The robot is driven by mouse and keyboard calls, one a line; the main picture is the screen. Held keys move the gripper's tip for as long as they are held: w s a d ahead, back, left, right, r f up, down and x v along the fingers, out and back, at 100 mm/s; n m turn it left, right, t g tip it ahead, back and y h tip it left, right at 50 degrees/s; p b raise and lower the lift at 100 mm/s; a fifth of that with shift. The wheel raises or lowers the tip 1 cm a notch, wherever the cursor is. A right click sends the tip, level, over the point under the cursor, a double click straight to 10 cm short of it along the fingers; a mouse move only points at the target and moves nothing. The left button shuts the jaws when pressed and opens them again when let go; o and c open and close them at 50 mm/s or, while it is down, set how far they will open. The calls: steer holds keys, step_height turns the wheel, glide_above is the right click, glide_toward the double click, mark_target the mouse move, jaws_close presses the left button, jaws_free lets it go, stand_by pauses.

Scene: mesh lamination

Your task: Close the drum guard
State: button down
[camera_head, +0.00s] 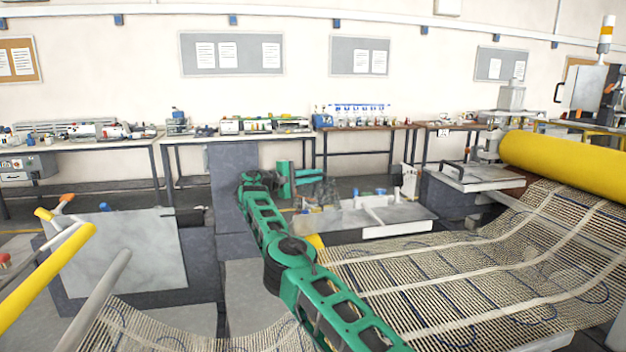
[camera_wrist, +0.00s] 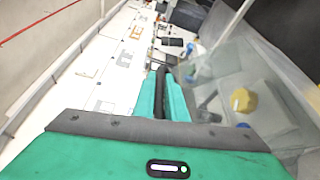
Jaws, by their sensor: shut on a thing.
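My gripper (camera_head: 288,180) is at the far end of my green arm, near the middle of the head view. In the wrist view its green fingers (camera_wrist: 162,93) are closed around a slim dark bar (camera_wrist: 160,78), seemingly the guard's handle. A clear, see-through panel, which looks like the drum guard (camera_wrist: 222,82), stands just right of the fingers. In the head view the clear guard (camera_head: 320,198) shows faintly beside the gripper. The fingers hide part of the bar, and how it joins the panel is not clear.
A yellow roller (camera_head: 570,155) lies at the right, with striped mesh (camera_head: 450,275) below it. A white-topped machine bed (camera_head: 375,218) is beside the gripper. A grey panel (camera_head: 125,250) and yellow bar (camera_head: 45,280) are at left. Benches (camera_head: 240,138) line the wall.

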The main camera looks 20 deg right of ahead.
steer(key=shift+w+r, duration=0.25)
steer(key=shift+w, duration=0.15)
steer(key=shift+r, duration=0.2)
steer(key=c, duration=1.8)
jaws_free()
steer(key=shift+f, duration=0.25)
steer(key=shift+s, duration=0.1)
